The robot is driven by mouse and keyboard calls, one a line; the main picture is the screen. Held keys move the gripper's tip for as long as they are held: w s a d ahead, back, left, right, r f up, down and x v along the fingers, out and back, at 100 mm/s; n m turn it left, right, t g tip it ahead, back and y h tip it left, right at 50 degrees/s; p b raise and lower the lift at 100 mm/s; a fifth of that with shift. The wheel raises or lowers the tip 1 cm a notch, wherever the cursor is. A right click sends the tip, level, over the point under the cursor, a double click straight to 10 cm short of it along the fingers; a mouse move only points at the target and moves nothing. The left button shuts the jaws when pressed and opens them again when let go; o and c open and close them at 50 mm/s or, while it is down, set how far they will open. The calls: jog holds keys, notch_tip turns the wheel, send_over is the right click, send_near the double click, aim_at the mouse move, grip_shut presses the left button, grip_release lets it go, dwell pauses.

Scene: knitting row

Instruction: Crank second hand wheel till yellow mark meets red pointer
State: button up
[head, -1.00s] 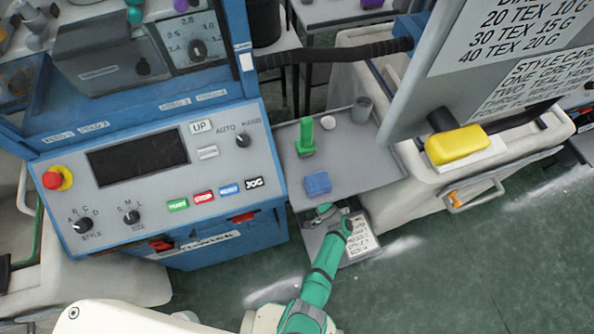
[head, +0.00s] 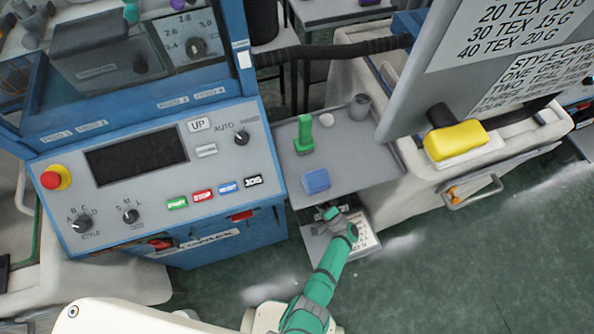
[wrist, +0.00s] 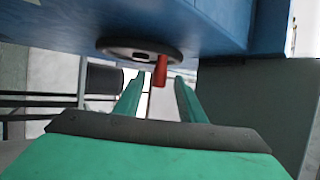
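In the wrist view a dark grey hand wheel (wrist: 118,49) sits under the blue machine body, seen nearly edge-on. Its red crank handle (wrist: 160,72) hangs down from the rim. My gripper (wrist: 155,82) is open, with its two green fingers pointing at the wheel. The red handle appears between the fingertips in the picture; I cannot tell whether it is between them in depth. In the head view my gripper (head: 327,212) is low beside the blue machine, below the side shelf. I cannot make out a yellow mark or a red pointer on the wheel.
The blue control panel (head: 222,165) with knobs and buttons stands left of my arm. A grey shelf (head: 350,165) above my gripper holds a green spool (head: 304,135) and a blue block (head: 316,181). Open green floor (head: 440,265) lies to the right.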

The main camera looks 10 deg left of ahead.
jog(key=shift+v, duration=1.6)
jog(key=shift+a, duration=0.15)
